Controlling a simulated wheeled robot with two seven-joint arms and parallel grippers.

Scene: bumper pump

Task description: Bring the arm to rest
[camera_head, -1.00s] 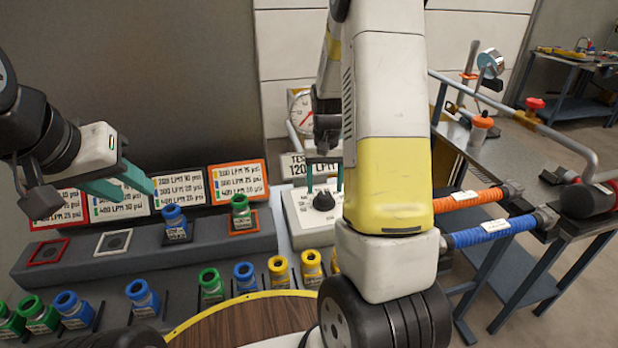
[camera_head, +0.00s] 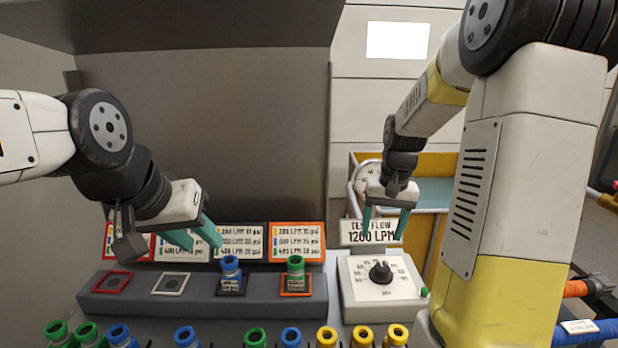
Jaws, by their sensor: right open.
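My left gripper (camera_head: 200,238) hangs at the left in the head view, its two teal fingers apart with nothing between them. It is above and in front of the sign panels behind the grey rack. My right gripper (camera_head: 385,224) is open and empty, pointing down in front of the "TEST FLOW 1200 LPM" sign (camera_head: 368,238). It is above the white dial box (camera_head: 384,288) with its black knob (camera_head: 380,272). My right arm (camera_head: 480,180) fills much of the right side and hides what is behind it.
The grey rack (camera_head: 140,304) holds a blue nozzle (camera_head: 230,272) and a green nozzle (camera_head: 295,272); its red and white framed places are empty. Several green, blue and yellow nozzles line the front. Orange (camera_head: 577,288) and blue (camera_head: 590,331) hose couplings show at lower right.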

